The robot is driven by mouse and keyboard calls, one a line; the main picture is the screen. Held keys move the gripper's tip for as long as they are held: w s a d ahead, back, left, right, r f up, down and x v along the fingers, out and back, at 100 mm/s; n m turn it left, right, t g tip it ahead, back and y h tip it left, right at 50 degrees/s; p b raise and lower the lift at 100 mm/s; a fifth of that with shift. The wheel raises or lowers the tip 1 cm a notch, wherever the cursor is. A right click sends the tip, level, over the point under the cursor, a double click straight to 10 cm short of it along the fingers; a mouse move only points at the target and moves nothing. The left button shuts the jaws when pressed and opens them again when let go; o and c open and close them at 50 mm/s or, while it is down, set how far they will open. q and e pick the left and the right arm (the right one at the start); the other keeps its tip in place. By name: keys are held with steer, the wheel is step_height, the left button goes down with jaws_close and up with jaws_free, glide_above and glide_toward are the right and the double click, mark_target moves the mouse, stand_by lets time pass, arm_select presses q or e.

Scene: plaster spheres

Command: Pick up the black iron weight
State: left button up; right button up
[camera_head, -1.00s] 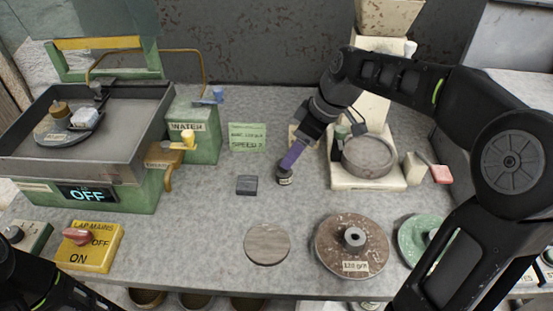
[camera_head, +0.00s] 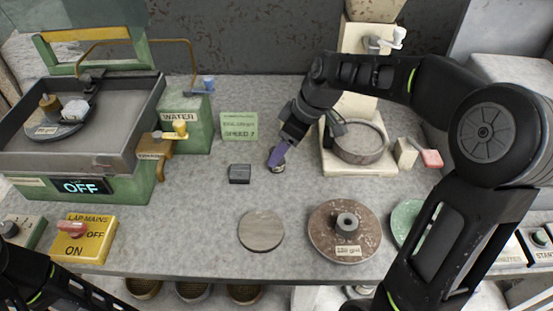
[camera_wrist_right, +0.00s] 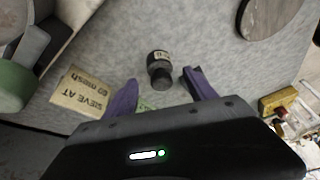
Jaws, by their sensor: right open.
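The black iron weight (camera_head: 278,168) stands on the grey bench near its middle, partly hidden by a purple finger in the head view. In the right wrist view the weight (camera_wrist_right: 159,66) is a dark, knobbed cylinder with a small pale label. My right gripper (camera_head: 279,155) is open at the weight in the head view. In the right wrist view its two purple fingers (camera_wrist_right: 162,90) are spread, with the weight just ahead of the gap between them. I cannot tell whether they touch it. My left gripper is out of view; only my left arm shows.
A small dark block (camera_head: 239,174) lies left of the weight. A green sign (camera_head: 239,126) stands behind. Round discs (camera_head: 262,230) (camera_head: 345,246) lie in front. A green lapping machine (camera_head: 100,180) fills the left.

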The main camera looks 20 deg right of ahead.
mark_target(281, 167)
steer(key=x, duration=0.3)
steer(key=shift+a+f, duration=0.15)
steer(key=shift+f, duration=0.2)
steer(key=shift+c, duration=0.3)
jaws_close()
stand_by(0.5)
steer(key=shift+r, duration=0.1)
